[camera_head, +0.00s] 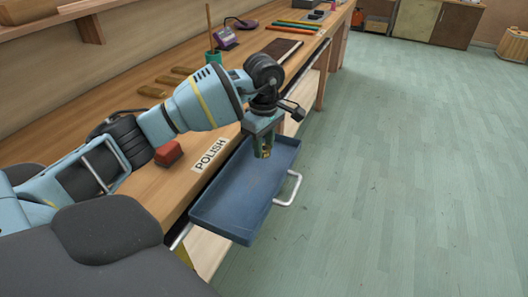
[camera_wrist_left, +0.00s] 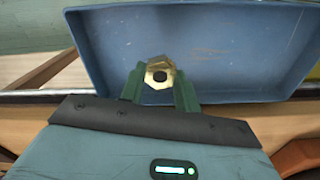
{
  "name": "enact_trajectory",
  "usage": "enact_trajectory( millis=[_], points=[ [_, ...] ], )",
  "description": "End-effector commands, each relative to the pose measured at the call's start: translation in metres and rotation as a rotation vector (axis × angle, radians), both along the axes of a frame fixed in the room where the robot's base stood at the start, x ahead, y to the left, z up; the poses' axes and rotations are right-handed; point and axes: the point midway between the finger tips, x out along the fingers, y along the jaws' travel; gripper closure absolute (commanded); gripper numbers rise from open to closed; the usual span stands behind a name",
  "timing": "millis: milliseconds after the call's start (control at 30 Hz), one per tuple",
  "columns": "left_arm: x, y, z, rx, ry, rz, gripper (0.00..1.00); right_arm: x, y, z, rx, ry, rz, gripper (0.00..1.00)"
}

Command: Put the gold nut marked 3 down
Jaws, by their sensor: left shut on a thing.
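My left gripper (camera_head: 264,154) is above the open blue drawer (camera_head: 232,205), which is pulled out from the bench. It is shut on a gold nut (camera_wrist_left: 160,72), which shows between the green fingers in the left wrist view. The number on the nut cannot be read. In the head view the nut is mostly hidden by the fingers. The drawer floor looks bare in both views. My right gripper does not show.
A label reading POLISH (camera_head: 210,154) lies on the bench top (camera_head: 185,190) beside the drawer. A red block (camera_head: 168,153) is left of it. The drawer has a white handle (camera_head: 291,190). A green cup (camera_head: 213,57) and a dark flat board (camera_head: 282,49) stand farther back.

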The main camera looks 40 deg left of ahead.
Motion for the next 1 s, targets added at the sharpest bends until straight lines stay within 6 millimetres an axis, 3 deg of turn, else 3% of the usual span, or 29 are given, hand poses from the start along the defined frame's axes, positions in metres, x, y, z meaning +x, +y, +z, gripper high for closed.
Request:
enact_trajectory(
  millis=[300, 533, 933, 967, 1000],
  points=[
    [0.008, 0.004, 0.0, 0.0, -0.001, 0.001, 0.94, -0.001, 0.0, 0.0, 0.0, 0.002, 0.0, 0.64],
    [0.006, 0.004, -0.033, 0.0, 0.0, -0.001, 0.94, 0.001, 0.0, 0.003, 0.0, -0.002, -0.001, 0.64],
    [0.006, 0.004, -0.039, 0.001, 0.0, -0.001, 0.94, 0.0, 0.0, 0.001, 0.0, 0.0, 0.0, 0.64],
    [0.006, 0.004, -0.039, 0.001, 0.0, -0.001, 0.67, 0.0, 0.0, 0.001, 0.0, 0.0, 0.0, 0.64],
    [0.006, 0.004, -0.039, 0.001, 0.0, -0.001, 0.62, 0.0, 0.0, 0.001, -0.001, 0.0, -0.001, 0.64]
  ],
)
